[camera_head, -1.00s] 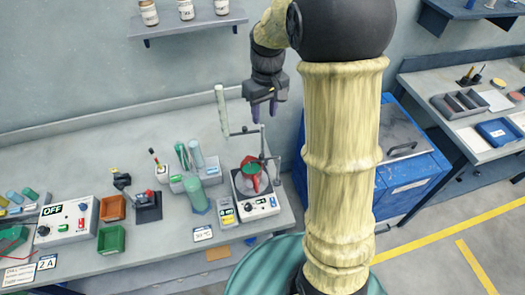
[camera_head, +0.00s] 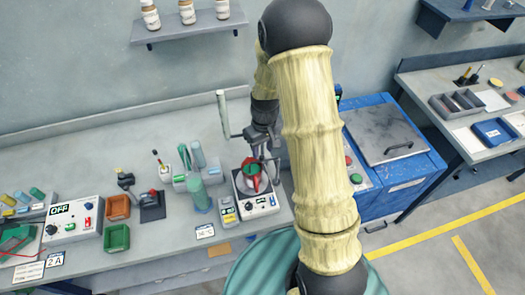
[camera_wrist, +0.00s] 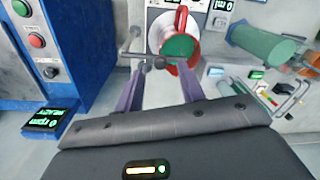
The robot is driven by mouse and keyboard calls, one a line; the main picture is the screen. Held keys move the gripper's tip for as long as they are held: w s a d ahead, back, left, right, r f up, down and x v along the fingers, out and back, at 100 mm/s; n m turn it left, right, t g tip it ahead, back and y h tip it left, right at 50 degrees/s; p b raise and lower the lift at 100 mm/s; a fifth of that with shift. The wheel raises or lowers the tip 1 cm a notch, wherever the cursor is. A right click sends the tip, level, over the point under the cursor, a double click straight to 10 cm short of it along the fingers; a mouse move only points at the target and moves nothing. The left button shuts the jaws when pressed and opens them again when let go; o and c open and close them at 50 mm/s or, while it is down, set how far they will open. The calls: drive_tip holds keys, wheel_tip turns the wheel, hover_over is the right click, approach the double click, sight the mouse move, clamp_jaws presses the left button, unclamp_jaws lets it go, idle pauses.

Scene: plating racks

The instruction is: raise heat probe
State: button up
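A hot plate (camera_head: 262,205) stands at the bench's right end, with a red vessel with green inside (camera_head: 248,176) on top. A pale upright rod (camera_head: 222,112) with a thin side arm stands behind it; I cannot tell which part is the heat probe. My gripper (camera_head: 262,148) is low beside the stand, partly hidden by my arm. In the wrist view my gripper (camera_wrist: 160,75) has its purple fingers apart. A grey bar with round knobs (camera_wrist: 145,60) lies at the fingertips, in front of the red vessel (camera_wrist: 178,45); contact is unclear.
Bottles and a green cylinder (camera_head: 199,196) stand left of the hot plate. A switch box reading OFF (camera_head: 75,222) and orange and green trays are farther left. A blue cabinet (camera_head: 395,165) is close on the right. A shelf with jars (camera_head: 190,30) hangs above.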

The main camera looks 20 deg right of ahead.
sight(262, 157)
drive_tip(key=shift+f+p, duration=0.35)
drive_tip(key=shift+f, duration=1.25)
clamp_jaws()
